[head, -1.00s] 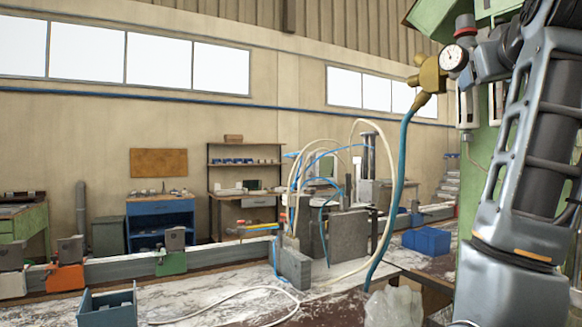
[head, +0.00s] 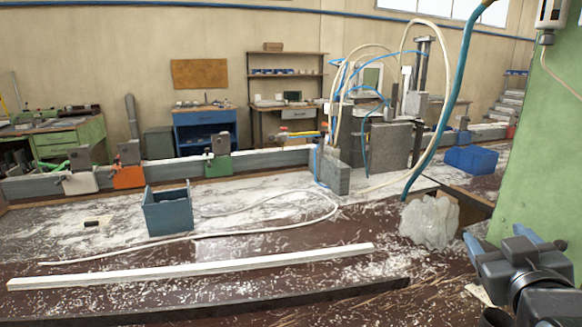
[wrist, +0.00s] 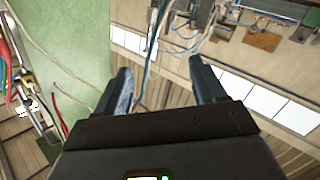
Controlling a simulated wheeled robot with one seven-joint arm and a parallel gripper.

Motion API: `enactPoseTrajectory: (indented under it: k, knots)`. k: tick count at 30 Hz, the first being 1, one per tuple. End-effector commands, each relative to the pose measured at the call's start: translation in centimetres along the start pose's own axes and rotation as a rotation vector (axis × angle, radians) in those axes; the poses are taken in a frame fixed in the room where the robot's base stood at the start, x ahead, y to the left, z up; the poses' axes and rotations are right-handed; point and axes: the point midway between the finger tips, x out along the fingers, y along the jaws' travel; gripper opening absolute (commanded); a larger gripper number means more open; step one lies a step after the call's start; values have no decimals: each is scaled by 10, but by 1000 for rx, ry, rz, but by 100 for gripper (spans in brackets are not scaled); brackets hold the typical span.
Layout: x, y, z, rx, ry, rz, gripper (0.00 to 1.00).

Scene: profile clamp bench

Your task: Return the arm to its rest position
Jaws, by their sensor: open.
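My gripper (head: 512,254) is at the lower right of the head view, in front of the green machine column (head: 540,140). In the wrist view my gripper (wrist: 163,82) has its two dark fingers spread apart, with nothing held between them. The wrist view looks past the fingers to the wall, the windows and a hanging hose, with the picture turned over. The rest of my arm is mostly out of the head view.
A long white profile (head: 200,268) lies on the bench (head: 410,290) among shavings. A blue hose (head: 440,120) hangs beside the green column.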

Motion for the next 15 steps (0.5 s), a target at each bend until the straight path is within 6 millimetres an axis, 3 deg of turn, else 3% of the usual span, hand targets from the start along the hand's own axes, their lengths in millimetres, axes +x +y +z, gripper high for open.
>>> enactPoseTrajectory:
  k: [1,6,15]
  knots:
    - [-14,-10,20,-3,-10,-21,70]
    - [-61,-33,69,6,-14,-79,70]
    - [-159,-61,133,57,-33,-179,70]
